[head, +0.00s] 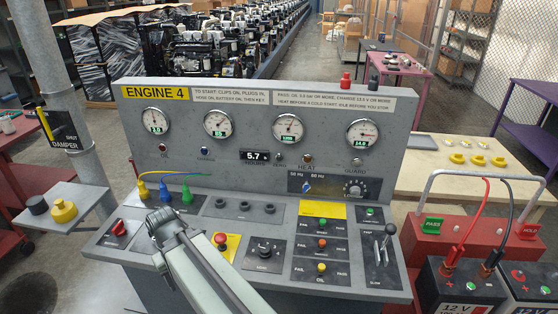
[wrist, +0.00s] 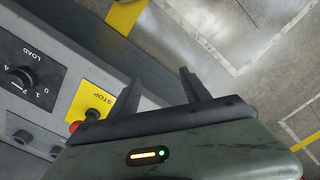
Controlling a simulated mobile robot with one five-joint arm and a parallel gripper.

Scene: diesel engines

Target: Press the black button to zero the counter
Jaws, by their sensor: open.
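The counter (head: 255,156) reads 5.7 and sits mid-panel below the gauges. A small dark button (head: 280,157) is just right of it, with a label too small to read surely. My gripper (head: 160,240) is over the left part of the sloping desk, left of the red stop button (head: 221,238), and well apart from the counter. In the wrist view my gripper (wrist: 160,75) has its two fingers spread with nothing between them. The wrist view shows floor beyond the fingers; the counter and its button are not in it.
The red stop button (wrist: 75,126) on its yellow plate and the load knob (wrist: 21,80) are near my gripper. Colored plugs (head: 164,190) with cables stand at the desk's left. Two levers (head: 386,242) stand at its right. Batteries (head: 458,285) are at far right.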

